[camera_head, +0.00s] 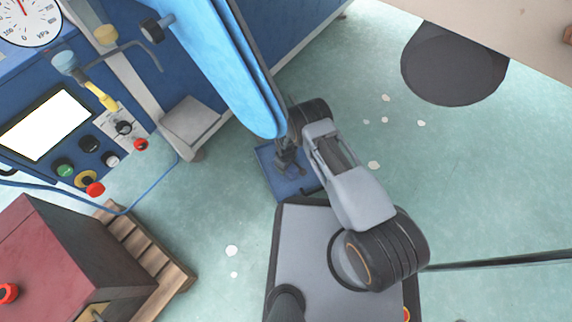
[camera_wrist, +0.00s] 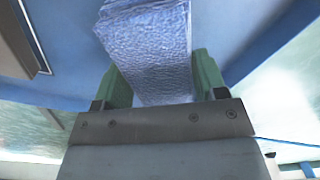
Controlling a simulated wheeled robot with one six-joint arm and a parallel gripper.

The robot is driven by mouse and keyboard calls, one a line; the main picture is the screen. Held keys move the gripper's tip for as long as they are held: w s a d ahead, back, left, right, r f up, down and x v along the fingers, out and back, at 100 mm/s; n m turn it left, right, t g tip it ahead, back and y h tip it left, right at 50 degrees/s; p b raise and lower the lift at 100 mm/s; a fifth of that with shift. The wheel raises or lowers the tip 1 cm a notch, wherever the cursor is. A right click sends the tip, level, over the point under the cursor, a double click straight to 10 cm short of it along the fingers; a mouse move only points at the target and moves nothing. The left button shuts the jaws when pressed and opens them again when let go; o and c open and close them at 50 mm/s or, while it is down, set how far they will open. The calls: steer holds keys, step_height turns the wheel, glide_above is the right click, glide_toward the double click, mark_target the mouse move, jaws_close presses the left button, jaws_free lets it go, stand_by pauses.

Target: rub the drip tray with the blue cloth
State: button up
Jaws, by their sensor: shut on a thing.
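In the wrist view, my gripper (camera_wrist: 156,68) has its two green fingers on either side of a textured blue cloth (camera_wrist: 150,45). It is shut on the cloth, which sticks out past the fingertips. A blue surface fills much of the background there; I cannot tell which thing it is. In the head view, a flat blue square (camera_head: 268,174), which looks like the drip tray, lies low beneath the tip of a long blue machine arm. Dark parts and my arm cover some of it. The gripper and cloth are not clear there, so I cannot tell whether the cloth touches the tray.
The long blue machine arm (camera_head: 225,65) hangs close to my arm. A control panel (camera_head: 85,140) and a grey bracket plate (camera_head: 190,122) are at left. A red box (camera_head: 65,255) sits on a wooden pallet (camera_head: 150,255). Green floor (camera_head: 480,190) at right is mostly clear.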

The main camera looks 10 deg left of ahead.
mark_target(293, 164)
steer(key=shift+f, duration=1)
steer(key=shift+w+d+r, duration=0.1)
steer(key=shift+w+d, duration=0.35)
steer(key=shift+d, duration=0.3)
steer(key=shift+w+d, duration=0.45)
steer(key=shift+d, duration=0.4)
steer(key=shift+s+a+f, duration=0.15)
steer(key=shift+s+a, duration=0.25)
steer(key=shift+a, duration=0.25)
steer(key=shift+s+a+f, duration=0.15)
steer(key=shift+s+a, duration=0.25)
steer(key=shift+a, duration=0.25)
steer(key=shift+s+a+f, duration=0.1)
steer(key=shift+s+a, duration=0.15)
